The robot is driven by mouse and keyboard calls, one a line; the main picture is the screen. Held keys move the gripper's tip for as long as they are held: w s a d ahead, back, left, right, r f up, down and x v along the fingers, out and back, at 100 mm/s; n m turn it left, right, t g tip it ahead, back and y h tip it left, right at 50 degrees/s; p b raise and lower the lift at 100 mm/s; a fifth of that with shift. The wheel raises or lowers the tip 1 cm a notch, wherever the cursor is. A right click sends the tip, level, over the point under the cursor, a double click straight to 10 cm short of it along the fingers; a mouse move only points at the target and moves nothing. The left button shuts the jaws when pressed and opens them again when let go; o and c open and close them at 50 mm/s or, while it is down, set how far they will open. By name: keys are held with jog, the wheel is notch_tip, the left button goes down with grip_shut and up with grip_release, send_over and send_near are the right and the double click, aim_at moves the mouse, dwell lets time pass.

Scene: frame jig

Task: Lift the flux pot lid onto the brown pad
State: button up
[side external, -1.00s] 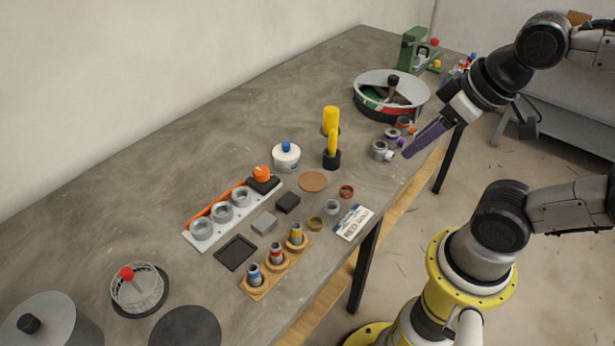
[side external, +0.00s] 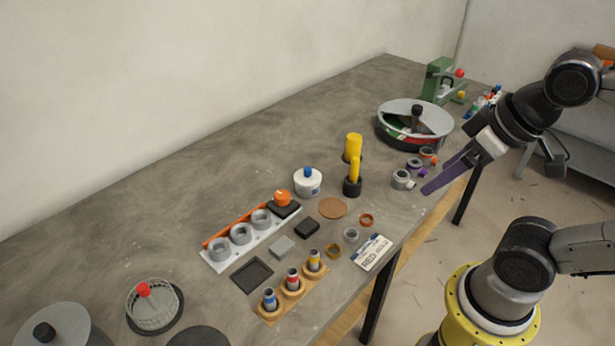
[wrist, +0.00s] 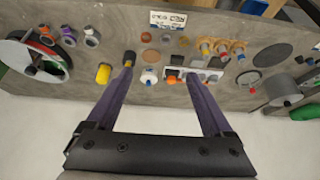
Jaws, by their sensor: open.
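The flux pot (side external: 308,187) is a white jar on the bench; its pale lid with a blue knob (side external: 308,171) sits on top. The brown pad (side external: 333,207) is a flat, bare disc just right of and nearer than the pot. It shows in the wrist view (wrist: 147,54) beside the white pot (wrist: 149,76). My gripper (side external: 433,183) has long purple fingers, spread and empty, held off to the right of the pot and pad. The wrist view shows a wide gap between the fingertips (wrist: 160,74).
A yellow-topped tool (side external: 353,165) stands upright close right of the pot. A white rack with grey rings (side external: 241,235) lies to its left. Small jars (side external: 402,180) and a round divided tray (side external: 414,125) are near my gripper. The bench behind the pot is clear.

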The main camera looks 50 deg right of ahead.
jog(key=shift+o, duration=0.7)
